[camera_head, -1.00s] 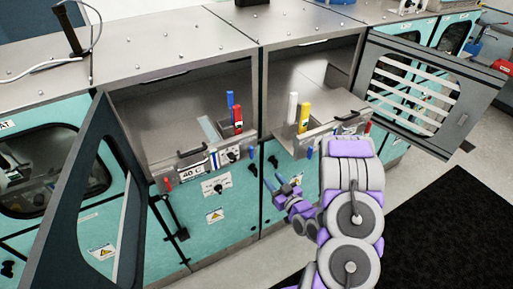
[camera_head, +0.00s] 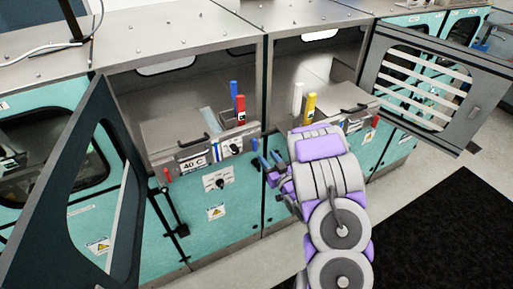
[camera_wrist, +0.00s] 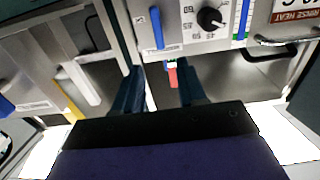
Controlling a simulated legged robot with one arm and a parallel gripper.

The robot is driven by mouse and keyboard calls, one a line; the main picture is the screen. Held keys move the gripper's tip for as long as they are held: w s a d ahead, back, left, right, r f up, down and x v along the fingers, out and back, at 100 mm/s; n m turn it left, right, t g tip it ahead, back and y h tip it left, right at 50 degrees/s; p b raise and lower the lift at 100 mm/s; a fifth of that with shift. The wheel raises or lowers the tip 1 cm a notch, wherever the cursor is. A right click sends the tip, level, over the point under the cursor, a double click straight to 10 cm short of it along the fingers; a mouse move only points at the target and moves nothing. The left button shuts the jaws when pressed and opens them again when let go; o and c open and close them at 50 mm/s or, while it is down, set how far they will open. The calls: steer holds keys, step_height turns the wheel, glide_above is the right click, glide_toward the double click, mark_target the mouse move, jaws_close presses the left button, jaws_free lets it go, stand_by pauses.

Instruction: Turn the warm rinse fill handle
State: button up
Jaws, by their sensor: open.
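No label that I can read says warm rinse fill. In the head view, a red upright handle (camera_head: 240,110) and a taller blue handle (camera_head: 234,90) stand at the right end of the 40 C unit (camera_head: 160,165). A small blue lever (camera_head: 255,145) hangs at that unit's front right corner. My gripper (camera_head: 270,161) is open, below and right of these handles, in front of the cabinet. In the wrist view, the red handle (camera_wrist: 173,77) shows in the gap between my open fingers (camera_wrist: 160,82), apparently beyond them. The small blue lever (camera_wrist: 156,28) is above it.
A white handle (camera_head: 298,97) and a yellow handle (camera_head: 310,104) stand on the right unit, near my arm. An open dark-framed door (camera_head: 78,195) stands at left, and an open slatted door (camera_head: 470,110) at right. A black knob (camera_wrist: 210,18) is on the panel.

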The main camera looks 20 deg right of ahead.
mark_target(256, 142)
steer(key=w+p, duration=0.1)
steer(key=w, duration=0.8)
steer(key=shift+w+a, duration=0.15)
steer(key=shift+w, duration=0.25)
jaws_close()
